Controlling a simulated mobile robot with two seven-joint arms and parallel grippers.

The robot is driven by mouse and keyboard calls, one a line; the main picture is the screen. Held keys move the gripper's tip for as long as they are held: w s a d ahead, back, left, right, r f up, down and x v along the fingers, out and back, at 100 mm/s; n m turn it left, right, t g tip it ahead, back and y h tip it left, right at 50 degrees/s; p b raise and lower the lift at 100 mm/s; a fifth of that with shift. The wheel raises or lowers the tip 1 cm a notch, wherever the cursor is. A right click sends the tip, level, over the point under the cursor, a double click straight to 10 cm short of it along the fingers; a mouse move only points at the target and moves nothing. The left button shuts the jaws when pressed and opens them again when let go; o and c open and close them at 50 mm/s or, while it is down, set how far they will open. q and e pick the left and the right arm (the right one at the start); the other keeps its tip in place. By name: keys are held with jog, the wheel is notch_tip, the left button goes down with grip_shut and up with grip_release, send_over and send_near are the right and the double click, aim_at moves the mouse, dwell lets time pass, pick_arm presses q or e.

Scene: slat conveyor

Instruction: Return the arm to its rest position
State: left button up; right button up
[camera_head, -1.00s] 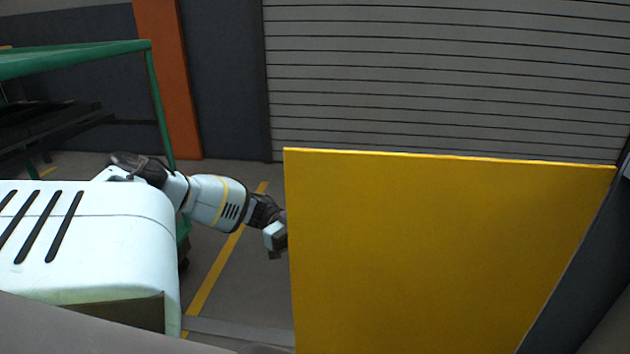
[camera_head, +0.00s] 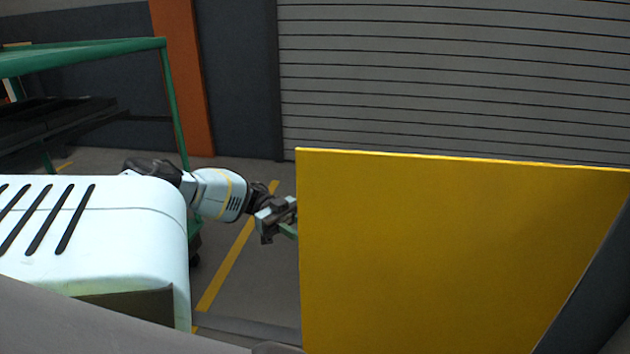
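My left arm (camera_head: 215,193) reaches from the left across the middle of the view, bent low over the floor. My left gripper (camera_head: 285,222) is at its end, right beside the left edge of a large yellow panel (camera_head: 450,255). The panel seems to hide part of the gripper. A small green piece shows at the fingers; I cannot tell whether it is held or part of the gripper. Whether the fingers are open or shut is not clear, nor whether they touch the panel. My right gripper is not in view.
A green-framed rack (camera_head: 177,110) with dark shelves stands at the left. An orange post (camera_head: 183,80) and a grey slatted shutter (camera_head: 450,75) are behind. Grey floor with a yellow line (camera_head: 225,265) shows between the rack and the panel.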

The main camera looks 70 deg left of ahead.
pick_arm(q)
jog(key=shift+s+a, duration=0.25)
jog(key=shift+a, duration=0.25)
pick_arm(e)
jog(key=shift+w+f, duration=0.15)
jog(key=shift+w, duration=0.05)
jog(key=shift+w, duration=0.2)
pick_arm(q)
jog(key=shift+r, duration=0.1)
